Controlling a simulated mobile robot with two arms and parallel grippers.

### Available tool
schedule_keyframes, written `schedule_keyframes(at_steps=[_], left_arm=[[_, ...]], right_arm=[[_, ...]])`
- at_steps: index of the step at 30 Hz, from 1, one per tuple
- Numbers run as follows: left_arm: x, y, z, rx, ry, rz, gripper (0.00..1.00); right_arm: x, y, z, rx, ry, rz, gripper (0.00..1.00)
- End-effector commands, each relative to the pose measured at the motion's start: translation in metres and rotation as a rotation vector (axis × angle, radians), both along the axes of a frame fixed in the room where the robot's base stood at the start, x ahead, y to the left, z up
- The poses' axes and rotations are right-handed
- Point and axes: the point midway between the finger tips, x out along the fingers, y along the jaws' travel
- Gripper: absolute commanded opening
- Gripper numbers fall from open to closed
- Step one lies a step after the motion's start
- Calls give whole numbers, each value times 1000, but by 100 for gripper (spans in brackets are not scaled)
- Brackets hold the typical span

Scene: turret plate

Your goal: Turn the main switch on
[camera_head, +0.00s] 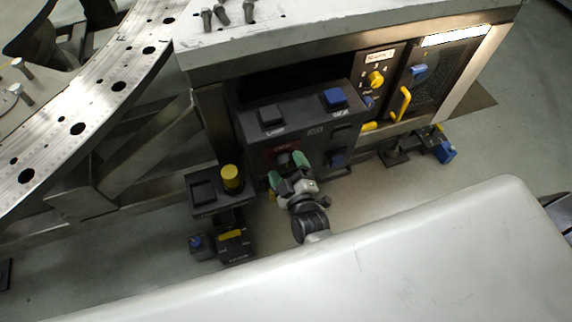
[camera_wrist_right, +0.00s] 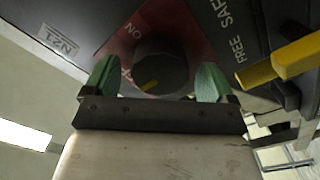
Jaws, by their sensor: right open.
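The main switch is a dark round knob (camera_wrist_right: 160,66) with a yellow mark, set on a red plate (camera_wrist_right: 185,28) lettered "ON" in the right wrist view. In the head view the knob (camera_head: 284,158) shows on the front of the dark control box (camera_head: 300,125). My right gripper (camera_head: 287,170) is open, its two green fingertips (camera_wrist_right: 157,82) on either side of the knob. I cannot tell whether they touch it. The lower part of the knob is close to the gripper's palm edge. My left gripper is not in view.
A yellow handle (camera_wrist_right: 290,58) lies close right of the gripper in the wrist view. A yellow knob (camera_head: 231,176) stands on a small box left of the gripper. A panel with a yellow dial (camera_head: 375,79) is at the right. The metal tabletop (camera_head: 330,30) overhangs behind.

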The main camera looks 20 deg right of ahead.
Motion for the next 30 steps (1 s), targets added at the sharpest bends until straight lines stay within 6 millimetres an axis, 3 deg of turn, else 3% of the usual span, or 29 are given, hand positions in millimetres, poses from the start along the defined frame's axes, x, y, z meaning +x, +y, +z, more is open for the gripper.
schedule_keyframes(at_steps=[12,22,30], left_arm=[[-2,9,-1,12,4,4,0],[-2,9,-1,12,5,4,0],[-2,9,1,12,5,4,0]], right_arm=[[9,0,0,0,1,0,86],[9,0,0,0,1,0,37],[9,1,0,29,3,1,37]])
